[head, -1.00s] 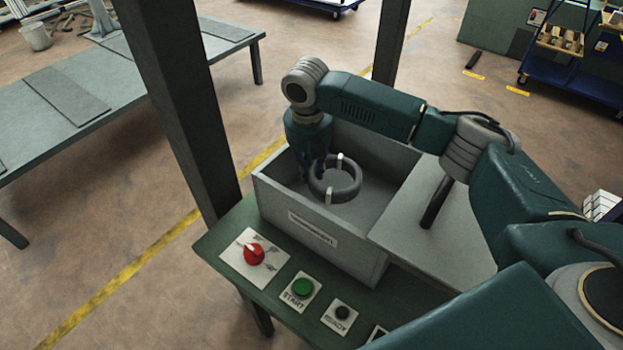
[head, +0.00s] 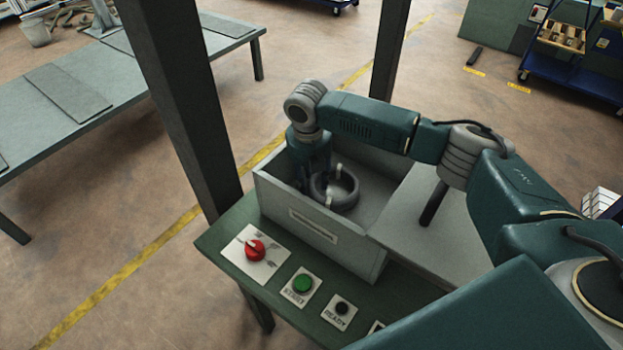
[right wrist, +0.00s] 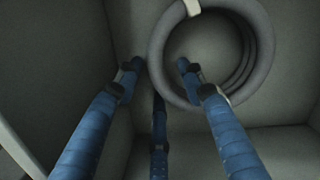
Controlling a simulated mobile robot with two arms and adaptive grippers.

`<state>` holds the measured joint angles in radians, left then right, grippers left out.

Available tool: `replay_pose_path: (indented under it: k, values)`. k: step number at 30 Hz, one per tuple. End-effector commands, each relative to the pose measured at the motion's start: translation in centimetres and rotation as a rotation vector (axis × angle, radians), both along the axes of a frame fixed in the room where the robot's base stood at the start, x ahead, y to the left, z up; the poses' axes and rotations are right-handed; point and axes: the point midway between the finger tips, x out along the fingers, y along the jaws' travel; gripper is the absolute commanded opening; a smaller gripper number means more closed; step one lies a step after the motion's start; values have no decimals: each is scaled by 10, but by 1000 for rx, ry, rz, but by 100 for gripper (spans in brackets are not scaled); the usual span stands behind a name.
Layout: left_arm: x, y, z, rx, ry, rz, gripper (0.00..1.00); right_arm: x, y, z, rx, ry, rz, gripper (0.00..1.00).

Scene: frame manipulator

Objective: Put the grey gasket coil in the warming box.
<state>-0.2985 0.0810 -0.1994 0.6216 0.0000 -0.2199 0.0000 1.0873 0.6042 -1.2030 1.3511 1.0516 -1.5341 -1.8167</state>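The grey gasket coil (head: 346,201), a thick ring with pale ties, is inside the open grey warming box (head: 307,226), near its left end, and appears to lie on the floor. My right gripper (head: 319,183) reaches down into the box at the coil's left side. In the right wrist view, the coil (right wrist: 262,48) has its wall between the blue fingertips of the gripper (right wrist: 160,66). One fingertip is inside the ring and another outside, with small gaps to the wall, so the gripper looks open. My left gripper is out of view.
A grey lid (head: 440,230) with a dark handle covers the box's right part. On the green bench (head: 235,265) in front are a red knob (head: 255,250), a green start button (head: 302,283) and a black ready button (head: 341,308). A dark post (head: 180,100) stands close left.

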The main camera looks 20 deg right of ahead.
Motion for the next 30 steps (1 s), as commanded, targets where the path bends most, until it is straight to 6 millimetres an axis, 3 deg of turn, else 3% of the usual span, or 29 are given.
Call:
replay_pose_path:
  k: [8,21,30]
  values:
    - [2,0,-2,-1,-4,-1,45,0,1,9,0,-3,0,39]
    - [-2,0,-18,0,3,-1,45,-8,7,95,0,-4,0,39]
    - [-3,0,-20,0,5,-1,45,-10,9,122,0,-1,-1,39]
